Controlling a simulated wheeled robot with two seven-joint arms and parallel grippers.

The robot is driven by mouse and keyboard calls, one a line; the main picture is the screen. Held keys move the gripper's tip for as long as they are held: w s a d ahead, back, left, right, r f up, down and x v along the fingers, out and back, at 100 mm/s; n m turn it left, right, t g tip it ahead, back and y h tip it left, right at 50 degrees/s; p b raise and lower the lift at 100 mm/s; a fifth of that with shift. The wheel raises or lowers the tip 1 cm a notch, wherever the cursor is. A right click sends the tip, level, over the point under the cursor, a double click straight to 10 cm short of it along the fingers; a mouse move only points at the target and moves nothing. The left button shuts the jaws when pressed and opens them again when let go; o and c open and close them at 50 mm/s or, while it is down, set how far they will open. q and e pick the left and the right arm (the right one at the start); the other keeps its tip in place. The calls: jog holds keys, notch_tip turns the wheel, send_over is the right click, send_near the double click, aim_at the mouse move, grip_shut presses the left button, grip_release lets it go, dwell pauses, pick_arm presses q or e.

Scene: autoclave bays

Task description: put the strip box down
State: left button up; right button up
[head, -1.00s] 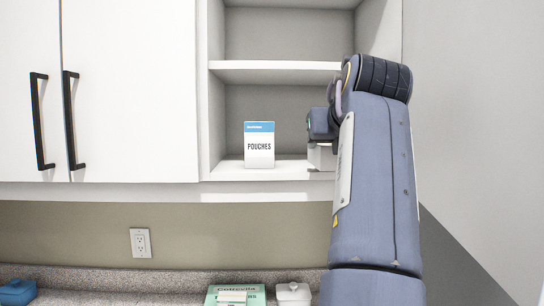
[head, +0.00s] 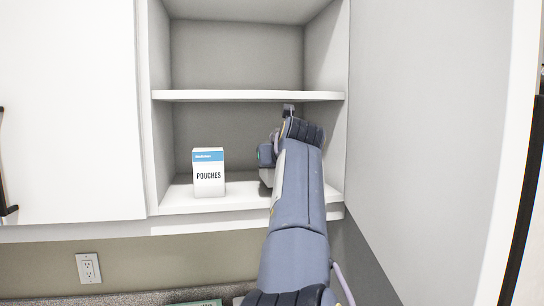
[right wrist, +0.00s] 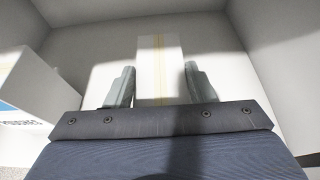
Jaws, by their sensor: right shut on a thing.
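The strip box (right wrist: 150,62), pale with a yellow stripe, is between the two fingers of my right gripper (right wrist: 160,74) in the right wrist view. The fingers are shut on its sides. In the head view my right gripper (head: 267,166) is inside the lower cubby of the open shelf, just above its board (head: 235,201). There my own wrist and forearm hide most or all of the box. I cannot tell whether the box touches the board. My left gripper is not in view.
A white and blue POUCHES box (head: 209,173) stands upright on the same board, left of my gripper; it also shows in the right wrist view (right wrist: 32,88). A shelf board (head: 230,95) is above. The cubby's right wall (head: 335,150) is close to my arm.

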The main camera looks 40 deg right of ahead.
jog(key=shift+w+d+r+p, duration=0.15)
jog(key=shift+w+d+p, duration=0.15)
jog(key=shift+w+p, duration=0.1)
jog(key=shift+w+d+p, duration=0.35)
jog(key=shift+w+p, duration=0.1)
jog(key=shift+w, duration=0.2)
jog(key=shift+w+d+p, duration=0.35)
jog(key=shift+w+p, duration=0.1)
jog(key=shift+w, duration=0.15)
jog(key=shift+f, duration=0.55)
jog(key=shift+s+a+f, duration=0.1)
jog(key=shift+f, duration=0.25)
jog(key=shift+f, duration=0.15)
jog(key=shift+f+b, duration=0.15)
jog(key=shift+b, duration=0.15)
jog(key=o, duration=1.1)
